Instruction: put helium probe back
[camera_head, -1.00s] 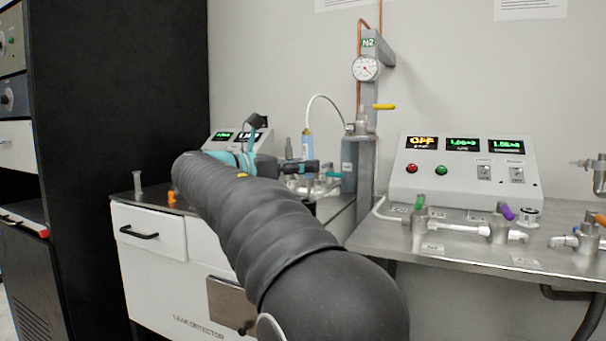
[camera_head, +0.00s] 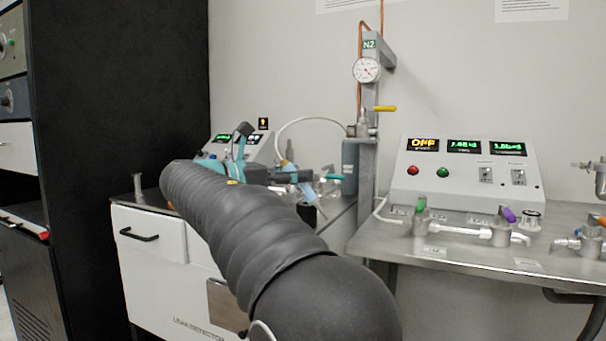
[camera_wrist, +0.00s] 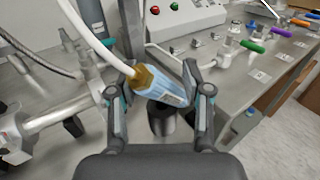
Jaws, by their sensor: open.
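The helium probe, with a light-blue body (camera_wrist: 168,90), a brass-coloured fitting and a white hose, lies tilted between the fingers of my gripper (camera_wrist: 160,78) in the wrist view. Its lower end is close to the right finger; I cannot tell whether they touch. My gripper is open, with a gap beside the probe. A dark grey cylindrical cup (camera_wrist: 162,120) stands below the probe and the fingers.
The leak detector cabinet (camera_head: 150,215) stands under my arm. A grey post with a gauge (camera_head: 367,70) rises behind the gripper. To the right, a steel bench (camera_head: 465,268) carries a control box (camera_head: 465,165) and valves (camera_head: 500,226). Metal piping (camera_wrist: 45,115) lies left of the gripper.

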